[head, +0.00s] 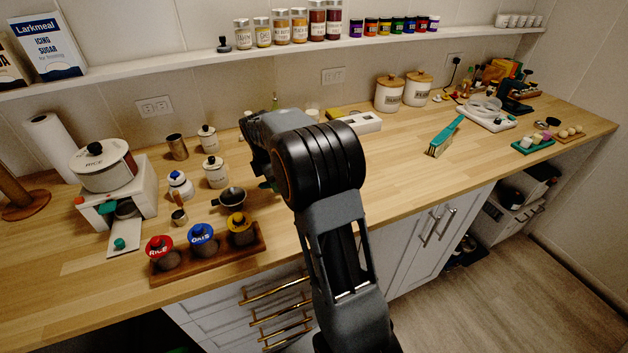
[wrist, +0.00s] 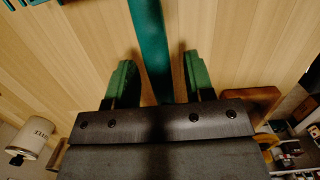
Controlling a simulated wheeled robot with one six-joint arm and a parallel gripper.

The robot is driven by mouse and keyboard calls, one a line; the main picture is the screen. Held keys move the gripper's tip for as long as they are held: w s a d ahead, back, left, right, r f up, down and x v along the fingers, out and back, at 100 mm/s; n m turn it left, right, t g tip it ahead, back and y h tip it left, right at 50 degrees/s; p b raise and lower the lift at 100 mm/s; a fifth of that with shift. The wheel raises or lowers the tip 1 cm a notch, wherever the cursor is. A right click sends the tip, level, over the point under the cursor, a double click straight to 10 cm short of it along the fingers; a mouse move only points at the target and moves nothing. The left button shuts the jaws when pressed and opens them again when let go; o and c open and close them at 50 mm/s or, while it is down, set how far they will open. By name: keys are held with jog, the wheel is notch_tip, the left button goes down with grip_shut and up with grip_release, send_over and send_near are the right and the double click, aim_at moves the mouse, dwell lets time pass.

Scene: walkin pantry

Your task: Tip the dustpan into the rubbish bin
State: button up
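My gripper (wrist: 157,75) shows in the wrist view with two green finger pads standing apart. A flat teal handle (wrist: 150,40), which looks like the dustpan's, runs between them over the wooden counter. The pads look open around it, with a visible gap on the right side; contact on the left is unclear. In the head view my arm hides the gripper and most of what is beneath it, including the dustpan's pan. A brush with a teal handle (head: 445,135) lies on the counter to the right. I cannot make out a rubbish bin for certain.
The wooden counter (head: 390,185) is clear between my arm and the brush. A rack with three labelled jars (head: 208,255) stands at the front left, near a rice dispenser (head: 112,185). White canisters (head: 390,94) stand at the back. Dark crates (head: 530,188) sit under the right end.

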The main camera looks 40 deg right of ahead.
grip_shut()
jog(key=shift+r, duration=0.15)
notch_tip(320, 180, up, 12)
jog(key=p, duration=1)
dwell(0.3)
